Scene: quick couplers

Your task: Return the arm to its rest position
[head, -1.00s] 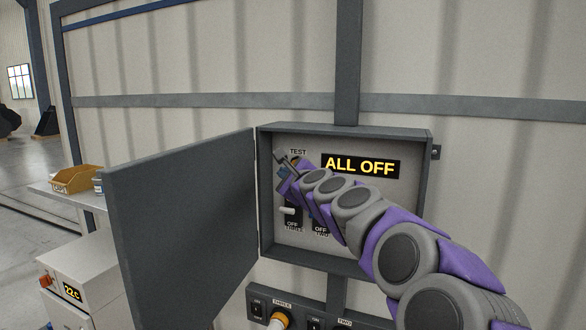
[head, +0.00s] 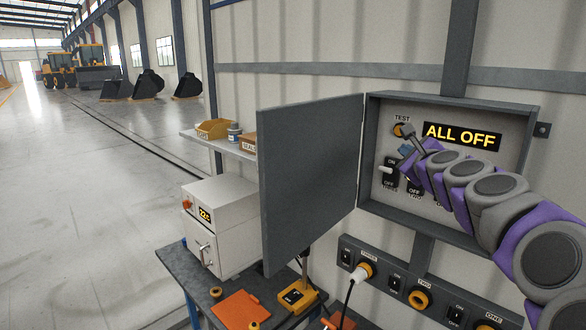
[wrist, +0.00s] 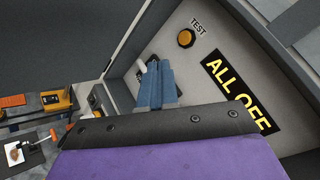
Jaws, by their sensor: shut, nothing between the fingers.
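My purple and grey arm reaches in from the right in the head view. My gripper (head: 411,146) is shut and empty, inside the open grey switch box (head: 450,228). In the wrist view its blue fingers (wrist: 158,85) are together. The orange TEST button (wrist: 186,38) is apart from the fingertips there; in the head view it shows just behind the gripper. The box display (head: 462,136) reads ALL OFF in yellow. A white-levered switch (head: 389,171) sits at the left of the box, and my arm partly hides the other switches.
The box door (head: 310,180) stands open to the left. Below it runs a socket strip (head: 384,280) with small switches and a plugged cable. A white cabinet (head: 222,225) stands on a bench at the lower left, under a shelf (head: 190,136) with bins. Open floor lies far left.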

